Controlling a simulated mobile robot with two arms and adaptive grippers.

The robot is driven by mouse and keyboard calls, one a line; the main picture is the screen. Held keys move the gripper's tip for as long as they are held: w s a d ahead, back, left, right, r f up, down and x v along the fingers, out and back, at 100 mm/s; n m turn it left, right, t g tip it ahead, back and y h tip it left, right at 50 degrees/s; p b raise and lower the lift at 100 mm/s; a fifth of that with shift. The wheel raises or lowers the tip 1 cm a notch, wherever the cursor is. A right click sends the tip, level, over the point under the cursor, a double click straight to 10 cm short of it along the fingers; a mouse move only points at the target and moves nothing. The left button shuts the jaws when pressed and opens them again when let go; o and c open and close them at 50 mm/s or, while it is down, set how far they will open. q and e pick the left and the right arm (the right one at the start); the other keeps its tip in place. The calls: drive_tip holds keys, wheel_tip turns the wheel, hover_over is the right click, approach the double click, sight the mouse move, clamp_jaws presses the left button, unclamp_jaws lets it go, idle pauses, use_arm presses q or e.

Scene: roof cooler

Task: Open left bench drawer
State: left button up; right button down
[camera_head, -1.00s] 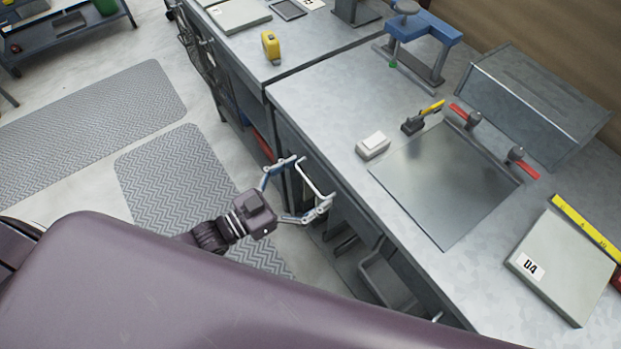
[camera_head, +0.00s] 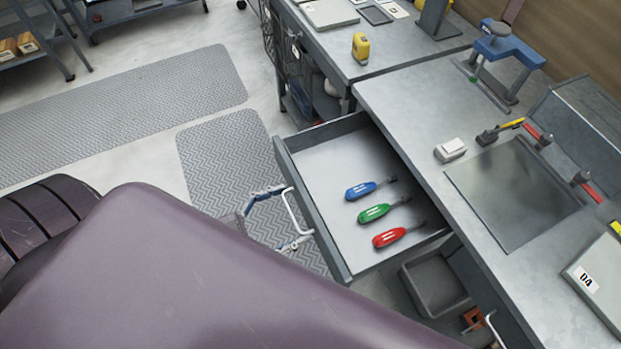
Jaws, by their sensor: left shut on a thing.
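The left bench drawer (camera_head: 325,166) is pulled well out from under the workbench. A blue screwdriver (camera_head: 361,190), a green screwdriver (camera_head: 374,213) and a red screwdriver (camera_head: 389,237) lie side by side inside it. A pale bar handle (camera_head: 296,213) is on the drawer's front face. My left gripper (camera_head: 278,219) is shut on this handle, with a finger near each end of it. My purple body hides most of the left arm and part of the gripper's base. My right gripper is not in view.
A metal plate (camera_head: 512,193), a white box (camera_head: 450,150) and a blue clamp (camera_head: 508,49) are on the workbench. A grey bin (camera_head: 432,283) sits below the bench, right of the drawer. Patterned mats cover open floor to the left.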

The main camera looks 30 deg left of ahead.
use_arm(q)
drive_tip(key=v, duration=0.4)
drive_tip(key=shift+s+a+p, duration=0.15)
drive_tip(key=shift+s+p, duration=0.05)
drive_tip(key=shift+p, duration=0.1)
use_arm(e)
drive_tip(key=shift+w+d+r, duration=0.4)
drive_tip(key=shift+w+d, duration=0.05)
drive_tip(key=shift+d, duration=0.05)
